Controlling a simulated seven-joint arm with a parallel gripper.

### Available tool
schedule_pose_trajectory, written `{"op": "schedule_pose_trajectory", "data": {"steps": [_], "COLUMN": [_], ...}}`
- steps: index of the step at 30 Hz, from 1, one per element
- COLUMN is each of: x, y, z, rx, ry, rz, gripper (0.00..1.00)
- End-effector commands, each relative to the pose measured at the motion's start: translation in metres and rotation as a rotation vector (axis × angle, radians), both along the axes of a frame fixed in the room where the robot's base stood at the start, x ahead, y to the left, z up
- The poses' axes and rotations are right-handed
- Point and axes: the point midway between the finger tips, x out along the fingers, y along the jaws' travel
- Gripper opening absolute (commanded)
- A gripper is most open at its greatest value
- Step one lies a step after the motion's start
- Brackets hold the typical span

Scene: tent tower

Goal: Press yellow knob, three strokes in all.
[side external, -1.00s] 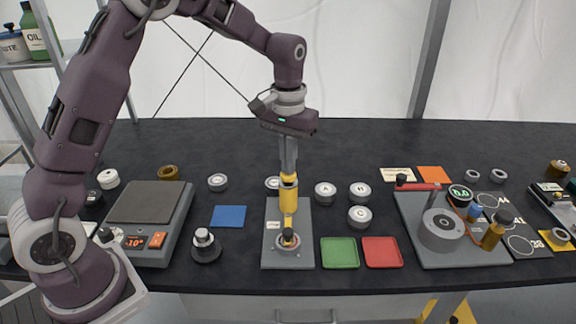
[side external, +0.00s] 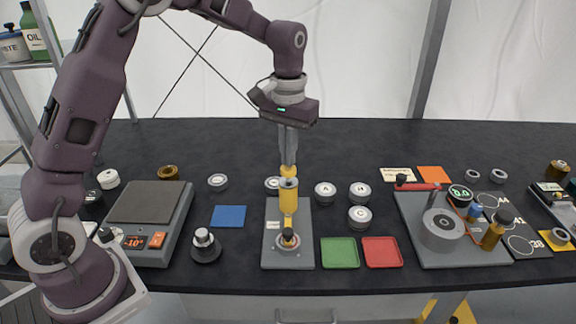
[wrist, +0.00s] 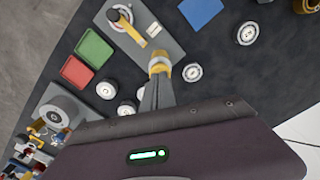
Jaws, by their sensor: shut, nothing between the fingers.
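The yellow knob (side external: 289,171) tops an upright yellow cylinder (side external: 288,197) on a grey plate (side external: 272,257) in the middle of the bench. In the wrist view the knob (wrist: 158,65) shows just past my fingertips. My gripper (side external: 288,162) points straight down with its fingers together and nothing between them. Its tips are right over the knob; I cannot tell whether they touch it. The knob stands up from the cylinder's collar. The gripper's fingers also show in the wrist view (wrist: 155,98).
A scale (side external: 145,205) and a blue mat (side external: 228,216) are to the left. Green (side external: 340,252) and red (side external: 382,252) trays lie to the right. Several lettered round weights (side external: 359,217) stand just right of the cylinder. A grey station with a red lever (side external: 418,187) stands farther right.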

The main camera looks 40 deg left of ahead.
Motion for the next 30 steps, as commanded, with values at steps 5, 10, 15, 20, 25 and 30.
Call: {"op": "schedule_pose_trajectory", "data": {"steps": [5, 10, 15, 20, 25, 30], "x": [0.000, 0.000, 0.000, 0.000, 0.001, 0.001], "y": [0.000, 0.000, 0.000, 0.000, 0.000, 0.000], "z": [-0.009, -0.018, -0.026, -0.025, -0.009, 0.005], "rx": [0.000, 0.000, 0.000, 0.000, 0.000, 0.001], "ry": [0.000, 0.001, 0.000, -0.001, -0.003, -0.002], "rz": [0.000, 0.000, 0.000, 0.000, 0.000, 0.000], "gripper": [0.00, 0.00, 0.00, 0.00, 0.00, 0.00]}}
